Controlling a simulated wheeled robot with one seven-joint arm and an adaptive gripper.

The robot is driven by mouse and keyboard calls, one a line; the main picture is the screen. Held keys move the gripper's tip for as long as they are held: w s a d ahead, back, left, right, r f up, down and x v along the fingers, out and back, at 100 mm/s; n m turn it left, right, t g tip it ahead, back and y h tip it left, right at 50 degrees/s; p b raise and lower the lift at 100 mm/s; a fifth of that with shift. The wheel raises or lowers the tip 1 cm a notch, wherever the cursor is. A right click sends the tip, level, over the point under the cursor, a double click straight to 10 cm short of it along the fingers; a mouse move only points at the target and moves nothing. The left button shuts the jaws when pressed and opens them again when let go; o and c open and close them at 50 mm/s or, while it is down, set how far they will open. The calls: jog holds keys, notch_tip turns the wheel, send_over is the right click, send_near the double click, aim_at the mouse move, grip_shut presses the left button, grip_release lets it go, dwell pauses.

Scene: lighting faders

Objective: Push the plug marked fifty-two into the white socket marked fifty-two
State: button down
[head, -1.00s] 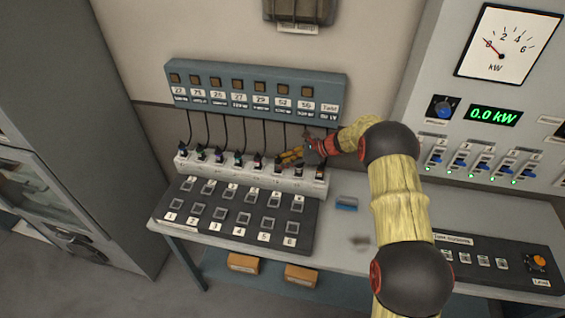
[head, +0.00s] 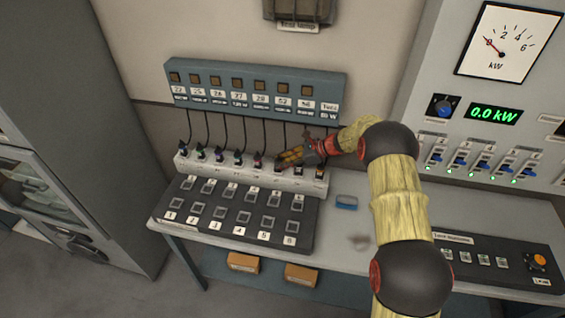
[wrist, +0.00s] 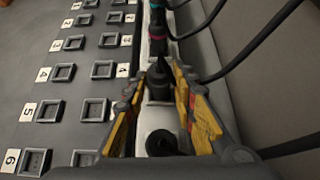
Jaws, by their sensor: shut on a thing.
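My gripper (head: 291,156) is over the white socket strip (head: 312,185), towards its right end. In the wrist view, its yellow fingers (wrist: 161,92) are around a black plug (wrist: 160,74) and shut on it. The plug stands about upright at a square socket in the white strip, which also shows in the wrist view (wrist: 158,105). I cannot tell how deep it sits, and no number on the plug or its socket is readable. On the blue-grey box above, a label that looks like 52 (head: 283,103) is near the right end, with a black cord below it.
Other corded plugs (head: 219,155) stand in a row to the left on the strip. A round black socket or plug (wrist: 161,142) is close by in the wrist view. A dark button panel (head: 235,213) lies in front.

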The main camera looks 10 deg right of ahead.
jog(key=shift+f, duration=0.15)
jog(key=c, duration=1.5)
grip_release()
jog(key=shift+o, duration=0.6)
jog(key=shift+d, duration=0.1)
jog(key=v, duration=1.2)
jog(key=s+a+r+n+g+h+b, duration=0.1)
jog(key=s+a+r+n+h, duration=0.3)
jog(key=s+r, duration=0.5)
jog(key=s+a+r+n+h+b, duration=0.1)
jog(key=s+r+n, duration=0.55)
jog(key=s, duration=0.35)
jog(key=s+d+r+n+t+h, duration=0.1)
jog(key=s+n, duration=0.4)
jog(key=s, duration=0.8)
jog(key=s+d+r+n+t+h+b, duration=0.1)
jog(key=s+n+h, duration=0.3)
jog(key=s, duration=0.9)
jog(key=shift+d+r+n+t+h+b, duration=0.2)
jog(key=shift+d+n+t+h+b, duration=0.15)
jog(key=shift+d+n, duration=0.75)
